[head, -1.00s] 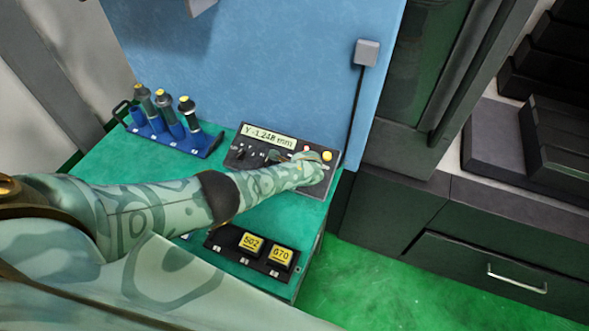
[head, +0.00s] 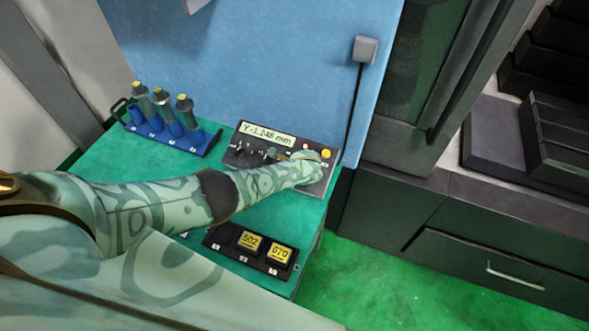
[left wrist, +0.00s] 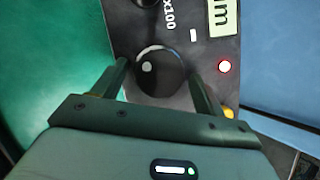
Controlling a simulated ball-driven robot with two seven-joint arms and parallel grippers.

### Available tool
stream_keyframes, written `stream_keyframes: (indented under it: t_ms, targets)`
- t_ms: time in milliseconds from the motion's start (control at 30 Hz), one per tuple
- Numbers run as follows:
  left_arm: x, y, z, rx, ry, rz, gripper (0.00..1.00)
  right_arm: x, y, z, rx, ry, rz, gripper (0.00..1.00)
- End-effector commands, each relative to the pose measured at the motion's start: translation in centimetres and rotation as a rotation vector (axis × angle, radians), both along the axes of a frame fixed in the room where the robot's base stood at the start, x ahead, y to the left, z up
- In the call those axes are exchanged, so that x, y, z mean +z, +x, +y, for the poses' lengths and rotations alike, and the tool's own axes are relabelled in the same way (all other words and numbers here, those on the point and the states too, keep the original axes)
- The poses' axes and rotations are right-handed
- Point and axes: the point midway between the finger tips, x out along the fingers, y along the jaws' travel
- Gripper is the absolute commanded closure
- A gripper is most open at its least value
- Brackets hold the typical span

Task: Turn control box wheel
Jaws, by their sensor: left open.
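The control box (head: 250,155) is a dark panel with a display reading "Y -1.248 mm", standing at the back right of the green table. My left arm reaches across the table to it, and my left gripper (head: 288,157) is over its right part. The arm hides much of that part in the head view. In the left wrist view the round black wheel (left wrist: 160,70) with a pale dot lies between the two fingers of my open left gripper (left wrist: 158,75), one finger on each side. I cannot tell whether they touch it. My right gripper is not in view.
A blue rack (head: 170,137) with several tool holders stands at the back left of the table. A black holder with yellow blocks marked 502 and 070 (head: 252,252) lies near the front edge. A red light (left wrist: 225,66) glows beside the wheel.

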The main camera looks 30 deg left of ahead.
Motion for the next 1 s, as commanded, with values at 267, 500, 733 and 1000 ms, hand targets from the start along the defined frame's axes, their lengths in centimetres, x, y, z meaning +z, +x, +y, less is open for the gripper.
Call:
stream_keyframes:
  t_ms: [267, 500, 733, 1000]
  targets:
    - [3.8, -1.6, -1.4, -0.002, -0.003, -0.001, 0.28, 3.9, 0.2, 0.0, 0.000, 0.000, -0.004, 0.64]
    - [9.0, -4.6, -4.0, -0.002, -0.002, 0.001, 0.28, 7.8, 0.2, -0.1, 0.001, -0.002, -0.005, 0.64]
    - [12.2, -6.5, -5.7, -0.001, -0.003, 0.002, 0.28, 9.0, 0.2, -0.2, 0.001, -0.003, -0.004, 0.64]
    - [13.2, -7.1, -6.2, -0.001, -0.001, 0.003, 0.28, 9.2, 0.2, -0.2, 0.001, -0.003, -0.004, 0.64]
